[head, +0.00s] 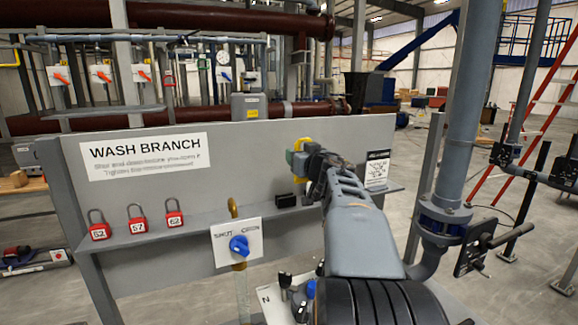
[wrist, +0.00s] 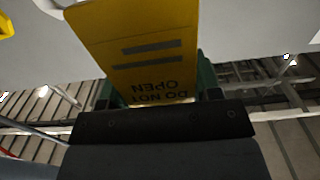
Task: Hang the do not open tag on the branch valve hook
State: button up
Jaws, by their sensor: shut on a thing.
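My gripper (head: 303,158) is in front of the upper right part of the grey panel, shut on the yellow do not open tag (head: 301,144). In the wrist view the tag (wrist: 138,45) stands out beyond the jaws, its "DO NOT OPEN" lettering upside down. Green finger parts show on both sides of it. A blue-knobbed valve (head: 239,247) with a white plate sits low at the panel's middle, left of and below my gripper. A brass-coloured bent piece (head: 233,208) rises above that plate. I cannot tell which part is the branch valve hook.
The grey panel (head: 250,150) carries a WASH BRANCH sign (head: 145,155). Its shelf holds red padlocks (head: 137,219) at left and a black block (head: 286,200) below my gripper. A white card (head: 377,170) is right of my arm. A grey pipe (head: 460,120) with a black-handled valve (head: 480,245) stands at right.

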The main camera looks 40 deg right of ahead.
jog(key=s+r, duration=0.6)
jog(key=shift+s+d, duration=0.3)
jog(key=shift+d, duration=0.1)
dwell(0.3)
